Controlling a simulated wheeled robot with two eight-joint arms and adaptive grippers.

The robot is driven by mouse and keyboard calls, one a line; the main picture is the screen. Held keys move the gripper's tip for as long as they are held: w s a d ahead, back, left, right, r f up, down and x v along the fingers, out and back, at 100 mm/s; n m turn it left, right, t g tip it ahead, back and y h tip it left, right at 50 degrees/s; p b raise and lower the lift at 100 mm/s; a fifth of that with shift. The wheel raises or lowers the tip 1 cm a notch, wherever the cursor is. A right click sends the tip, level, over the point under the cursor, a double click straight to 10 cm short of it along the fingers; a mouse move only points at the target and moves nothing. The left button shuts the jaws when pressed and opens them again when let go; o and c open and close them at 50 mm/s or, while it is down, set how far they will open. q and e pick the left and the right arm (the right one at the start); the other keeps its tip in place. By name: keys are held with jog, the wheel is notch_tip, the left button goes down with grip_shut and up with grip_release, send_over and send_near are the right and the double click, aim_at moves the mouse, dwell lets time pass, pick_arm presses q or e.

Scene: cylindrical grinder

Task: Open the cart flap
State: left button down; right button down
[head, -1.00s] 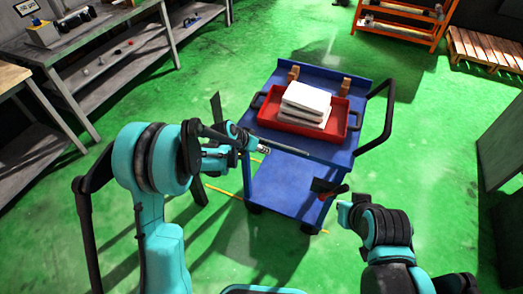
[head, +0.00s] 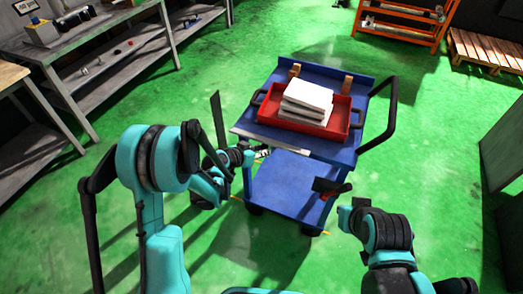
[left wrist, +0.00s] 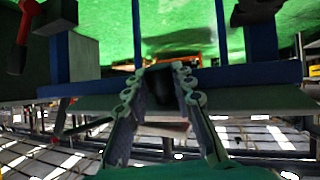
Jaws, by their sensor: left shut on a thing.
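The blue cart (head: 283,178) stands in the middle of the head view. A pale grey strip, seemingly the cart flap (head: 285,140), runs along the near edge of its upper shelf. My left gripper (head: 262,153) is at this edge, left of its middle. In the left wrist view my left gripper (left wrist: 167,78) is shut at the blue edge, with the pale strip (left wrist: 250,98) beside it. The gripped part is mostly hidden between the fingers. My right gripper (head: 330,188) hangs in front of the cart's lower shelf, apart from the flap; its opening is unclear.
A red tray (head: 337,128) with a stack of white blocks (head: 307,97) sits on the cart. The black push handle (head: 392,108) is at the cart's right. Grey workbenches (head: 120,60) stand left, an orange rack (head: 400,32) behind. Green floor around the cart is clear.

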pick_arm(q)
jog(key=c, duration=1.3)
grip_release()
jog(key=shift+o, duration=0.2)
jog(key=v, duration=1.2)
